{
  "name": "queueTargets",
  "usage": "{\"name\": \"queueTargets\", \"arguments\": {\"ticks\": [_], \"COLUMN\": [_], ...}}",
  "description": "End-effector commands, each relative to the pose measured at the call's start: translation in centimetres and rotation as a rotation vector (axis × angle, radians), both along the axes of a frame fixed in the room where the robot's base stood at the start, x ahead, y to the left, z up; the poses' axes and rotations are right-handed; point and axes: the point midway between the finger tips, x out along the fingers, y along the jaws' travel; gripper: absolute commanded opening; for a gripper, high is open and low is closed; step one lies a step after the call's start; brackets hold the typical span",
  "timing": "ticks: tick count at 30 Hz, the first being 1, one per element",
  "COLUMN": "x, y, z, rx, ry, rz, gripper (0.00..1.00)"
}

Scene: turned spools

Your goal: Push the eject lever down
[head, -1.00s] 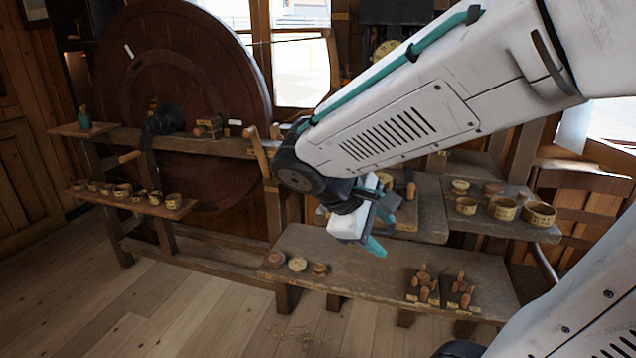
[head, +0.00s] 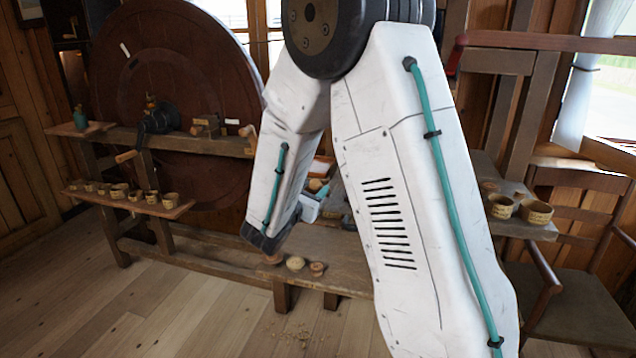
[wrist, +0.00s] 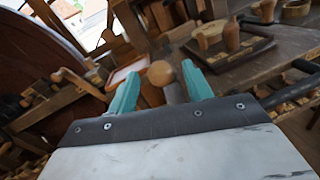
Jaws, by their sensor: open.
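My gripper (wrist: 160,78) is open, with its two teal fingers apart in the wrist view. Between and beyond the fingers is a wooden ball knob (wrist: 161,72) on a short greyish stem (wrist: 173,92); I cannot tell whether the fingers touch it or whether it is the eject lever. A wooden lever handle (wrist: 82,82) slants at the left of the wrist view.
A bench (head: 190,140) with a big dark wheel (head: 215,75) stands at the left. Several small cups line a lower shelf (head: 170,210). Round pieces lie on a low table (head: 345,272). A chair (head: 575,290) stands at the right. A dark tray (wrist: 240,52) holds wooden pieces.

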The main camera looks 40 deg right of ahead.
Motion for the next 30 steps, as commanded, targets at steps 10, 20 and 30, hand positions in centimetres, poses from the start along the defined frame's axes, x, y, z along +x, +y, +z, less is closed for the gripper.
{"name": "queueTargets", "arguments": {"ticks": [10,20,30], "x": [1.9,2.0,2.2], "y": [-3.5,-3.7,-2.7], "z": [0.0,0.0,-0.3], "rx": [0.0,0.001,-0.011], "ry": [-0.001,-0.001,-0.007], "rz": [-0.002,-0.001,0.009], "gripper": [0.5,0.36,0.0]}}
